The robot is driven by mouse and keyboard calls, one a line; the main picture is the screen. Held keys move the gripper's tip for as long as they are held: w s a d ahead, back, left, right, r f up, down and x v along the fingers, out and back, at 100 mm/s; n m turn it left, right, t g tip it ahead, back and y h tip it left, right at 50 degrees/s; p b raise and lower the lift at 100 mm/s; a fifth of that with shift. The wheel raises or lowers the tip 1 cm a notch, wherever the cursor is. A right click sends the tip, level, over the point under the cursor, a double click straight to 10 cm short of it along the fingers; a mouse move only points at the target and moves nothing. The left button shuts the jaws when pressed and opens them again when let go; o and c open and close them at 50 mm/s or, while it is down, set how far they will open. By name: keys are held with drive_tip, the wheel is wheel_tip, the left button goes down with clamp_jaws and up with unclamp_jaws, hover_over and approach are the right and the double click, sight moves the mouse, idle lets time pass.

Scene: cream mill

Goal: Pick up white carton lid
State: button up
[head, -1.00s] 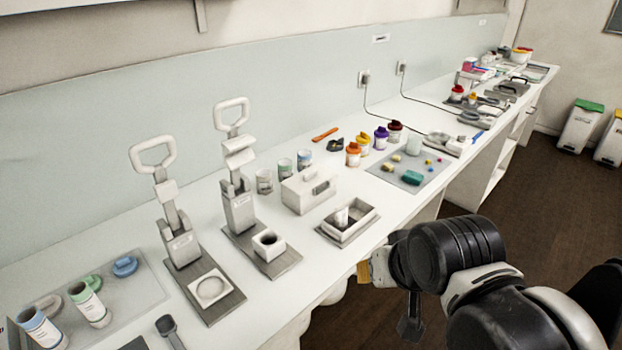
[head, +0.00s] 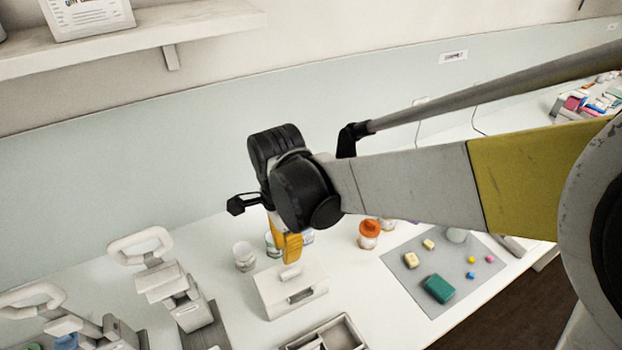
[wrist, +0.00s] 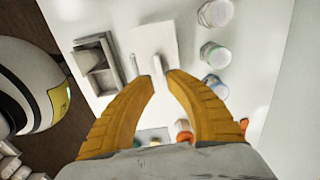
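The white carton lid (head: 275,282) tops a white box on the counter, with a small bar-shaped handle on its upper face. In the wrist view the lid (wrist: 145,42) lies just ahead of the fingertips, and its handle points between them. My gripper (wrist: 157,76) has two yellow fingers, spread apart with nothing between their pads. In the head view my gripper (head: 290,258) points down just above the lid's handle. The fingers partly hide the handle's surroundings, and the exact height gap cannot be told.
A grey open tray (wrist: 95,65) lies close to the left of the box in the wrist view. Several jars (wrist: 213,52) stand close on the other side. An orange-lidded jar (head: 369,232) and a grey mat (head: 410,290) with small blocks are to the right.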

sight(291, 271)
drive_tip(key=f, duration=0.3)
drive_tip(key=shift+s+a+f+b, duration=0.15)
drive_tip(key=shift+s+b, duration=0.1)
drive_tip(key=shift+b, duration=0.15)
drive_tip(key=f, duration=0.2)
drive_tip(key=f+b, duration=0.1)
drive_tip(key=f, duration=0.1)
drive_tip(key=f+b, duration=0.1)
drive_tip(key=f, duration=0.1)
drive_tip(key=shift+w+d, duration=0.2)
drive_tip(key=shift+d, duration=0.15)
clamp_jaws()
